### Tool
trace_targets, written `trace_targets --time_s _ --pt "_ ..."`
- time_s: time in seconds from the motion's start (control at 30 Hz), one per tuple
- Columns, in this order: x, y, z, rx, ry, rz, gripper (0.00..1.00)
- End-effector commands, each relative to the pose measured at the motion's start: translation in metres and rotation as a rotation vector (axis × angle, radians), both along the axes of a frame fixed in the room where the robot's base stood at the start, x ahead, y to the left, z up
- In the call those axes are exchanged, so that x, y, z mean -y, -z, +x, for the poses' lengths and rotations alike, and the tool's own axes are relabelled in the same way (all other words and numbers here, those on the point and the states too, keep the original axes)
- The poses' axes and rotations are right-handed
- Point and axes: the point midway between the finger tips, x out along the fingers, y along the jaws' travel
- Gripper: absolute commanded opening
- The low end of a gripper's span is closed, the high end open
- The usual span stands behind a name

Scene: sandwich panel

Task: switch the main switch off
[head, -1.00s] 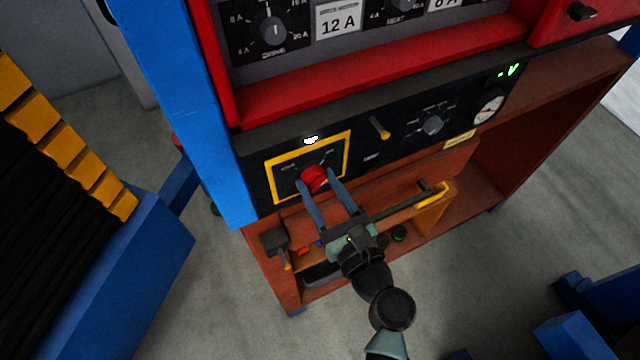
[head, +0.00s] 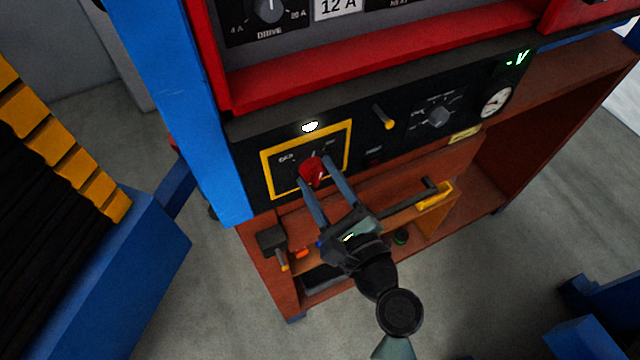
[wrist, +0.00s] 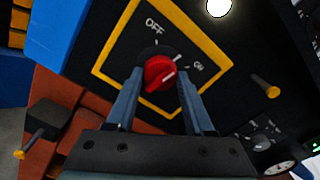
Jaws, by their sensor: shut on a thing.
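The main switch is a red round knob (head: 311,174) inside a yellow square frame on the black panel. In the wrist view the red knob (wrist: 159,72) sits between my fingers, with OFF printed at its upper left and ON at its right. A white line on the knob's face slants up to the right, roughly toward ON. My gripper (head: 316,172) is shut on the knob, one blue-grey finger on each side; it also shows in the wrist view (wrist: 158,78). The fingers hide the knob's sides.
A white lamp (head: 310,126) is lit above the yellow frame. A yellow-tipped lever (head: 384,118), a grey dial (head: 438,116) and a round gauge (head: 495,102) lie to the right. An orange-brown shelf (head: 475,152) juts out below the panel.

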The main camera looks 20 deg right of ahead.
Motion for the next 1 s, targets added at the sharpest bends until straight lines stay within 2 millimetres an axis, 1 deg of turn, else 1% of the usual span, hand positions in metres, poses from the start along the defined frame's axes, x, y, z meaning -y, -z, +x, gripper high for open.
trace_targets --time_s 0.03,0.6,0.8,1.0 --pt "-0.0004 0.0035 0.0003 0.003 -0.001 -0.048 0.0" --pt "0.0003 0.003 0.0003 0.021 0.0 -0.588 0.0" --pt "0.0007 0.0018 0.0003 0.027 0.001 -0.757 0.0" --pt "0.001 0.0006 0.0002 0.031 0.001 -0.884 0.0"
